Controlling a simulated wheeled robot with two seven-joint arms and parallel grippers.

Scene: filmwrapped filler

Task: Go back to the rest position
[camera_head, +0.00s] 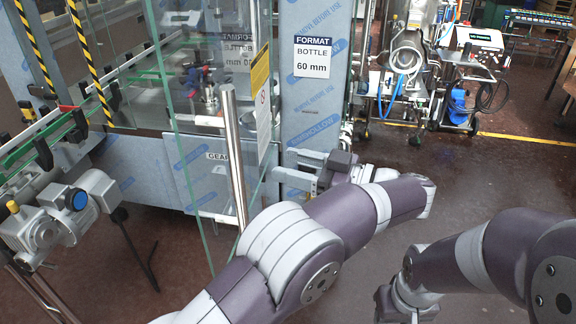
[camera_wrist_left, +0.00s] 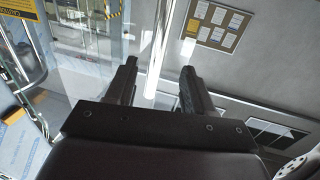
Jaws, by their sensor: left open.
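My left arm reaches up from the bottom centre of the head view and bends back left at the wrist. My left gripper (camera_head: 322,174) is at the end of it, small and partly hard to make out, in front of the blue-grey machine panel. My right arm is folded at the lower right. Its gripper end (camera_head: 392,304) is at the bottom edge, partly cut off, and its fingers do not show clearly.
A glass door (camera_head: 190,150) with a steel bar handle (camera_head: 234,150) stands left of my left gripper. The filmwrapped machine panel (camera_head: 312,105) is behind it. A motor unit (camera_head: 62,215) juts out at left. Brown floor (camera_head: 490,175) is clear at right, before a wheeled cart (camera_head: 470,75).

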